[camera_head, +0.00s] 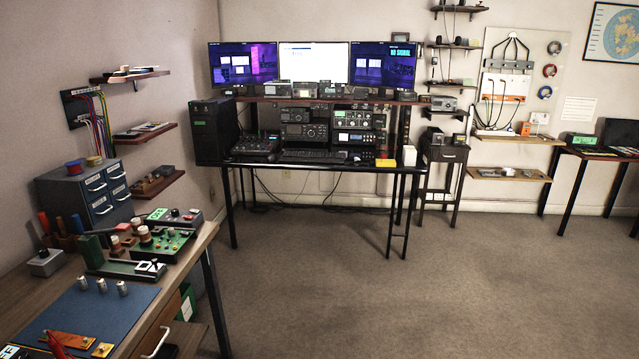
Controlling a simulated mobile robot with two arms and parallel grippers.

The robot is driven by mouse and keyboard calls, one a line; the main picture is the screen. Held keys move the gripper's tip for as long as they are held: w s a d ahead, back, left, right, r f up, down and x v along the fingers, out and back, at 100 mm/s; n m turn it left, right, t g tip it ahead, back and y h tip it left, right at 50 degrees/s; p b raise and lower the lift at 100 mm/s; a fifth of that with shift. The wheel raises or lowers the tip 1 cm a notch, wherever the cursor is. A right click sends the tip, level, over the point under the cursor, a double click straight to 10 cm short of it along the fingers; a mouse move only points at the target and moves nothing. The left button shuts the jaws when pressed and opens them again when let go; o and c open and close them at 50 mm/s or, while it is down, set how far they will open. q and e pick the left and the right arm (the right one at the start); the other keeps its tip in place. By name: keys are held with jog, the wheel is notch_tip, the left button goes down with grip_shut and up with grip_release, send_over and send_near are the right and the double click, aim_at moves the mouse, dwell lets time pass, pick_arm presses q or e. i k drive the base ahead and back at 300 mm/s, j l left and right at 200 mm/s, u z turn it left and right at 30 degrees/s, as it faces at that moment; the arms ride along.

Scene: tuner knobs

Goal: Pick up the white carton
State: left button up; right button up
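A small upright white box (409,155), which looks like the white carton, stands at the right end of the black desk (330,167) across the room. A flat yellow item (385,162) lies just left of it on the desk edge. The box is small in the view, so any print on it cannot be made out. Neither of my grippers shows in the head view.
Radio sets (305,132) and a keyboard (308,155) crowd the desk, left of the box. A small dark side table (445,153) stands to the right. A wooden workbench (170,285) fills the left foreground. The carpet (400,290) before the desk is clear.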

aim_at(409, 153)
jog(key=i+j+z, duration=0.2)
jog(key=i+l+z, duration=0.2)
jog(key=i, duration=0.7)
jog(key=i+l+z, duration=0.25)
jog(key=i, duration=0.7)
jog(key=k+j, duration=0.05)
jog(key=j, duration=0.05)
